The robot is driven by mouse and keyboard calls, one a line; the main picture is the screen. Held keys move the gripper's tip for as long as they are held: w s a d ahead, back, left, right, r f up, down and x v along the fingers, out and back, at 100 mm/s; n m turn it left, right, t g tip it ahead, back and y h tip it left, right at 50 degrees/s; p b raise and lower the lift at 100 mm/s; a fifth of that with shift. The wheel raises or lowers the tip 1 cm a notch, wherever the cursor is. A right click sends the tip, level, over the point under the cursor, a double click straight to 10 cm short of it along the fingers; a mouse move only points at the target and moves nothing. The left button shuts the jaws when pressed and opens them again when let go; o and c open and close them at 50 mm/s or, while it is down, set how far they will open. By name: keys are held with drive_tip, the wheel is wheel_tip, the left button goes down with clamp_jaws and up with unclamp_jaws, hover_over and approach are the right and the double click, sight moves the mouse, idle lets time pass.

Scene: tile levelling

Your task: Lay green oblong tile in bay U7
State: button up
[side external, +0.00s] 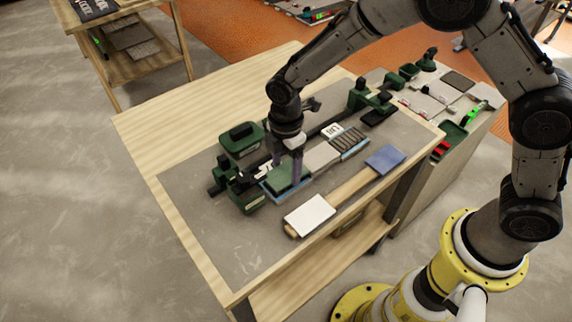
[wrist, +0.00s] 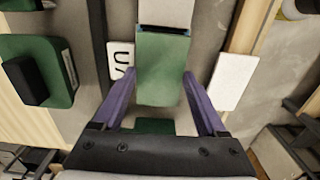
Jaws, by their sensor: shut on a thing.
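The green oblong tile (wrist: 162,68) is between the two purple fingers of my gripper (wrist: 160,78), which is shut on its long sides. In the side view the green tile (side external: 281,181) is under my gripper (side external: 287,168), at the near-left end of a row in a blue-edged bed (side external: 268,194). It lines up with a grey tile (side external: 320,156), with a narrow dark gap between them in the wrist view. I cannot tell whether it rests on the bed. A white label (wrist: 121,60), partly hidden by a finger and seeming to read U7, lies beside the tile.
A green block with a black knob (side external: 241,138) stands left of the row, and green clamps (side external: 240,190) stand at its near end. A white tile (side external: 309,215) and a blue tile (side external: 385,159) lie on a wooden strip at right. The grey mat's near-left area is clear.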

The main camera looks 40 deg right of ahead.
drive_tip(key=shift+f, duration=0.6)
idle(1.0)
drive_tip(key=o, duration=0.9)
drive_tip(key=shift+r, duration=4)
drive_tip(key=shift+d, duration=0.1)
